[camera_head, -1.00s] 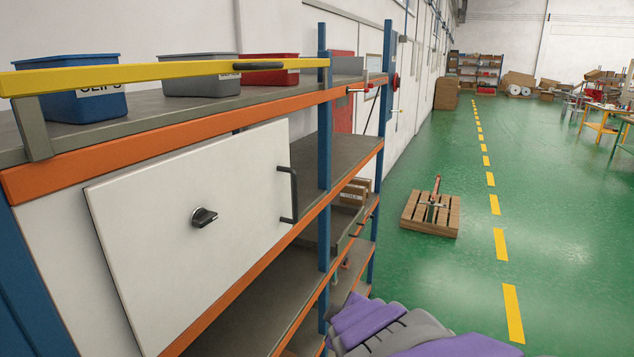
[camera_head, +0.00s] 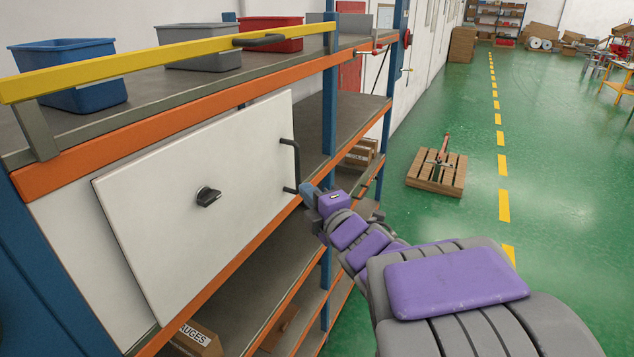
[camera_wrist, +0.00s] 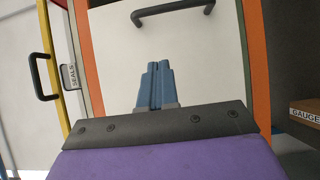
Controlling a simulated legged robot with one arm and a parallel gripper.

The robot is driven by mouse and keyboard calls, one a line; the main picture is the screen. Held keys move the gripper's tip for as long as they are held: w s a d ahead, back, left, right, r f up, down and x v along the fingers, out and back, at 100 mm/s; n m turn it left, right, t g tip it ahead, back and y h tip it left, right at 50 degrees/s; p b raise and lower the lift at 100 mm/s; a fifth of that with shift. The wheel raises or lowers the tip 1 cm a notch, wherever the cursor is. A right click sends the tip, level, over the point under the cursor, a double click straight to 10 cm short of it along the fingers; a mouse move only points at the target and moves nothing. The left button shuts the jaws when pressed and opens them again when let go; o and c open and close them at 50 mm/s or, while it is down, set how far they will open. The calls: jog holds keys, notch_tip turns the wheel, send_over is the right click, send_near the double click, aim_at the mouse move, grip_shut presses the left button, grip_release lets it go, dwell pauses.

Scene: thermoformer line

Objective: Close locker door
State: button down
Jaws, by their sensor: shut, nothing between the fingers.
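The locker door (camera_head: 245,170) is a white panel with a black knob (camera_head: 207,196) and a black bar handle (camera_head: 290,165) at its right edge. Its left edge stands out from the white locker front (camera_head: 75,225) behind it; how far it is open is hard to tell. My gripper (camera_head: 306,190) has blue fingers, shut and empty, close by the handle's lower end. In the wrist view, the fingers (camera_wrist: 156,85) point at the white door (camera_wrist: 205,55), with the handle (camera_wrist: 172,10) beyond the fingertips and apart from them in the picture.
The shelf rack has orange beams (camera_head: 180,112) and a blue post (camera_head: 329,110) near my gripper. A yellow bar (camera_head: 150,63) crosses above the door, before blue, grey and red bins. A wooden pallet (camera_head: 437,174) sits on the green floor, which is mostly clear at right.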

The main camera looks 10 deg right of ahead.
aim_at(298, 167)
jog(key=x, duration=0.3)
jog(key=d+p+x, duration=0.1)
jog(key=x, duration=0.2)
jog(key=d+p+x, duration=0.1)
jog(key=x, duration=0.3)
jog(key=shift+w, duration=1.1)
jog(key=shift+d, duration=0.1)
jog(key=shift+d, duration=0.25)
